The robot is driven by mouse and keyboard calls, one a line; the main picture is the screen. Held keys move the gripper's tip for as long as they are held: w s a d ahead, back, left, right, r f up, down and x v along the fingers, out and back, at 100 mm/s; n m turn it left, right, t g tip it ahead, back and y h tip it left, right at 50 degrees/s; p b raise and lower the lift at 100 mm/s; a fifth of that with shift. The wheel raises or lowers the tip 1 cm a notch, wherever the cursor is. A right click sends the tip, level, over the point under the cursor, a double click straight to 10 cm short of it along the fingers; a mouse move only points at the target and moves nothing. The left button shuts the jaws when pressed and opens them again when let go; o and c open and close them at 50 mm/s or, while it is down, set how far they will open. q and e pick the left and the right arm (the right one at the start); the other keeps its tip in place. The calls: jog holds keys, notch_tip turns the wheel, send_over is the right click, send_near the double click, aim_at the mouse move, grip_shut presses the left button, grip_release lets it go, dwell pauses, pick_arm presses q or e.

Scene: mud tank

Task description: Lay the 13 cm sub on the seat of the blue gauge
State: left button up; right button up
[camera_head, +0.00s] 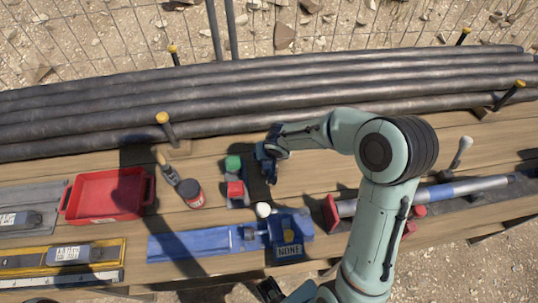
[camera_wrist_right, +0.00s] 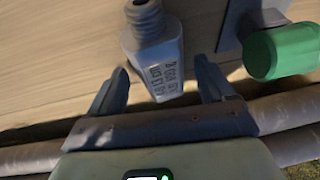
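A grey metal sub (camera_wrist_right: 155,55) with a threaded end and engraved, hard-to-read marks stands on the wood in the right wrist view; I cannot confirm its length. My right gripper (camera_wrist_right: 160,85) is open, its fingers on either side of the sub's near end, with gaps visible. In the head view the right gripper (camera_head: 270,168) is above the table behind the blue gauge, and the sub is not clearly seen there. The blue gauge (camera_head: 190,244) lies at the table's front, its display reading NONE; no sub shows on it.
A green-capped piece (camera_head: 233,163) and a red piece (camera_head: 235,189) stand left of the right gripper. A red tray (camera_head: 104,194), a dark red-banded can (camera_head: 191,193) and a yellow gauge (camera_head: 35,262) are left. Long pipes (camera_head: 300,87) lie behind. A blue-banded bar (camera_head: 450,190) is right.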

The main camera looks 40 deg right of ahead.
pick_arm(q)
jog(key=shift+r, duration=0.1)
pick_arm(e)
jog(key=shift+r, duration=0.1)
jog(key=shift+r+p, duration=0.25)
jog(key=shift+p, duration=0.05)
pick_arm(q)
jog(key=shift+w+r+p, duration=0.3)
jog(key=shift+r+p, duration=0.1)
jog(key=shift+r, duration=0.15)
jog(key=shift+w+r+p, duration=0.3)
jog(key=shift+r+p, duration=0.05)
jog(key=shift+r, duration=0.2)
pick_arm(e)
jog(key=v, duration=1.1)
jog(key=shift+r, duration=0.3)
pick_arm(q)
jog(key=shift+s, duration=0.15)
pick_arm(e)
jog(key=shift+s+a+f, duration=0.1)
jog(key=shift+s, duration=0.1)
